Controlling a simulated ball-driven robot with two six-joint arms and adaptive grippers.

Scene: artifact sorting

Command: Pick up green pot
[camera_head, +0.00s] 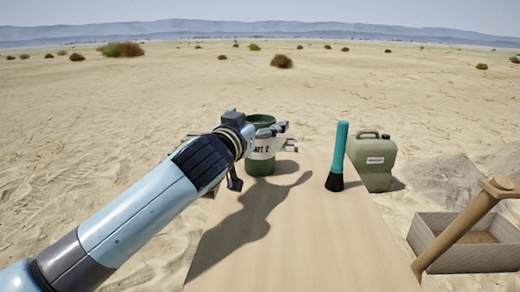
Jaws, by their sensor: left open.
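The green pot (262,168) stands upright on the wooden table (290,240), near its far edge. Part of the pot's left side and rim is hidden behind the gripper. I cannot tell whether the fingers touch it. My right gripper is not in view.
A teal-handled brush (338,155) with dark bristles stands right of the pot. A grey-green jerrycan (374,165) stands beyond it. At the right are an open box (455,258) and a brown wooden handle (463,222). The table's front middle is clear.

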